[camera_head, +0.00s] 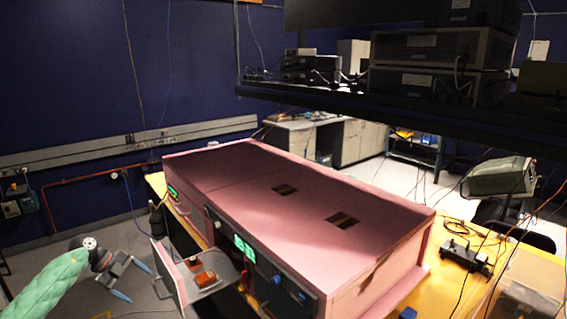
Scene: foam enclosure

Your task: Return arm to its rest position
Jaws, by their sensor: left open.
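My left gripper (137,282) is at the lower left, at the end of the green-sleeved arm. Its two blue-tipped fingers are spread apart with nothing between them. It is to the left of the pink enclosure (300,225), apart from the open pink-edged door or drawer front (168,276). A small grey tray (222,282) sticks out behind that front, with red-orange items (204,278) on it. My right gripper is not in view.
The enclosure stands on a yellow table (455,240). A small black device (467,254) with cables lies to its right. A dark shelf (440,110) with electronics overhangs the upper right. Open floor (110,235) lies around the left gripper.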

